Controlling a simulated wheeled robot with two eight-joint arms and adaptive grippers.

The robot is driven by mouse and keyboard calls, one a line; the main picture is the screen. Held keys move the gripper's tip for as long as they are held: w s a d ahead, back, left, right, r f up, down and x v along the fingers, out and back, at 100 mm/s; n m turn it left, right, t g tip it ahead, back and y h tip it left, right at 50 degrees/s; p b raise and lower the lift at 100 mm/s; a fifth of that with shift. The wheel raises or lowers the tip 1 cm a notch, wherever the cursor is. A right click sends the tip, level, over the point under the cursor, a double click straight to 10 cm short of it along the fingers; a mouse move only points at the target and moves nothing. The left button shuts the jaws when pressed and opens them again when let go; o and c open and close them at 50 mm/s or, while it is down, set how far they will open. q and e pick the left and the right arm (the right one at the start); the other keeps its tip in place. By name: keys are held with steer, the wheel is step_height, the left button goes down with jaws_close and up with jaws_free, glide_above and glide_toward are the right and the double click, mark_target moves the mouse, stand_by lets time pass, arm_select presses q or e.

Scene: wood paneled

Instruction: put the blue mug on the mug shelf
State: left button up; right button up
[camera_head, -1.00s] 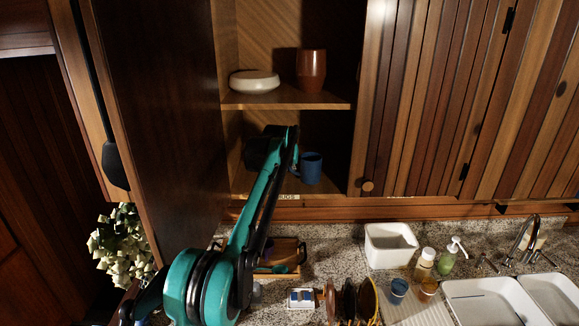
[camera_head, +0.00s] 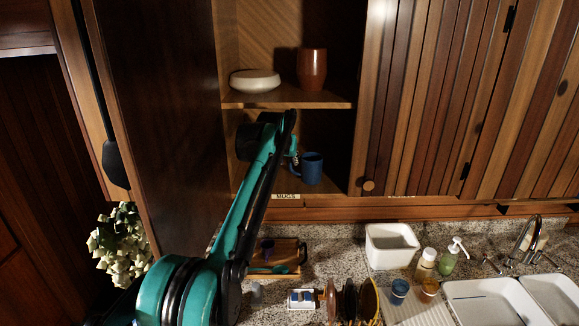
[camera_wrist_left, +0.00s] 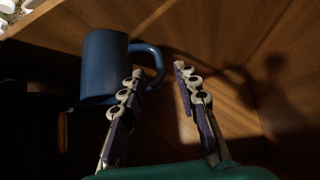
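The blue mug (camera_head: 312,169) stands upright on the lower cabinet shelf, the mug shelf (camera_head: 335,188), which has a "MUGS" label on its front edge. My left gripper (camera_head: 294,152) is inside that compartment, just left of the mug on its handle side, partly hidden by my arm. In the left wrist view the two fingers (camera_wrist_left: 159,70) are spread with a clear gap. The mug (camera_wrist_left: 103,65) is at upper left there, and one fingertip overlaps its handle; I cannot tell whether they touch. My right gripper is not in view.
The upper shelf (camera_head: 270,101) holds a white bowl (camera_head: 255,80) and a brown cup (camera_head: 312,68). The open cabinet door (camera_head: 150,120) stands left of my arm. Below, the counter holds a tray (camera_head: 284,246), white bin (camera_head: 391,240), bottles and a sink.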

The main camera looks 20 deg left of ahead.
arm_select(q)
steer(key=v, duration=0.6)
steer(key=s+d+f, duration=0.2)
steer(key=s+f, duration=0.1)
steer(key=s, duration=0.7)
steer(key=s+d+f, duration=0.2)
steer(key=s+f, duration=0.2)
steer(key=s, duration=0.6)
steer(key=s+d+f+m+g, duration=0.1)
steer(key=s+d+f+g, duration=0.1)
steer(key=s+f, duration=1.7)
steer(key=s, duration=0.2)
steer(key=shift+s+h, duration=0.4)
steer(key=shift+f, duration=0.1)
steer(key=shift+f, duration=0.1)
